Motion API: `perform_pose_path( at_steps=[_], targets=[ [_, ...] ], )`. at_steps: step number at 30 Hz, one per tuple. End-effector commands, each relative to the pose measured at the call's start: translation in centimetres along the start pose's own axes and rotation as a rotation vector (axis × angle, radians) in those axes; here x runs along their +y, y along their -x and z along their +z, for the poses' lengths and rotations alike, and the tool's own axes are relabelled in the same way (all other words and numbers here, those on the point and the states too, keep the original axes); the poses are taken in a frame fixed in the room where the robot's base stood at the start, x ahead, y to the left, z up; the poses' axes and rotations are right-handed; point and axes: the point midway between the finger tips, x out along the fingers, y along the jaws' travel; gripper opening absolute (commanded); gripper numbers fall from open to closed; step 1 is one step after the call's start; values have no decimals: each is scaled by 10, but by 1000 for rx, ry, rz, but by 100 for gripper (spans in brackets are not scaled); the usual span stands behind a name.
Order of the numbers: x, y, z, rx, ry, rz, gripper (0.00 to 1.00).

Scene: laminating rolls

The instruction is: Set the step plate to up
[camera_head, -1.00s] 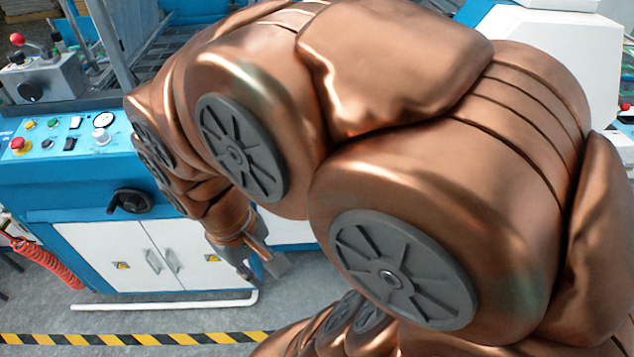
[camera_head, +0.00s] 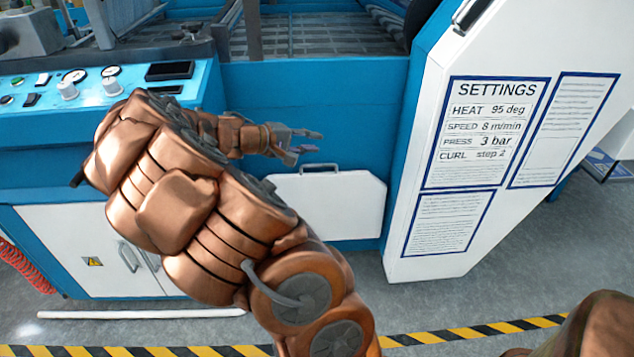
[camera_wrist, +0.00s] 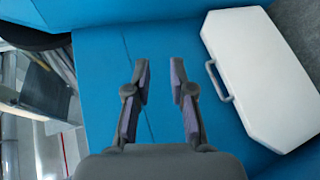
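My gripper (camera_head: 308,142) is open and empty in front of the blue machine side, above a white panel (camera_head: 345,205) with a handle (camera_head: 319,168) at its top edge. In the wrist view, the spread fingers (camera_wrist: 158,78) have bare blue surface between them. The white panel (camera_wrist: 262,80) lies to their right there, its handle (camera_wrist: 218,80) on the side nearest them, apart from the fingers. No part is labelled as the step plate, and I cannot tell whether this panel is it. A low white bar (camera_head: 140,314) runs along the floor.
A white cabinet (camera_head: 410,250) with a settings sheet (camera_head: 480,130) stands right of the panel. A blue control console (camera_head: 40,115) with knobs and gauges is at the left, above white cabinet doors (camera_head: 70,245). Striped tape (camera_head: 430,337) crosses the open floor.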

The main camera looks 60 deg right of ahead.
Motion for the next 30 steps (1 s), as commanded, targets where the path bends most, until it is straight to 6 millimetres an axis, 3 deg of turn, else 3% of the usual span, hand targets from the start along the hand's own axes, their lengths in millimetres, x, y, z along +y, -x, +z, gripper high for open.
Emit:
perform_pose_path(
  at_steps=[1,7,12,15,23,30],
  targets=[
    [-24,-20,-17,11,23,34,23],
    [-85,-69,-78,86,115,142,23],
    [-134,-96,-116,153,180,182,23],
    [-151,-104,-129,180,203,192,23],
    [-164,-115,-141,202,219,195,23],
    [-159,-145,-146,200,218,195,23]
  ],
)
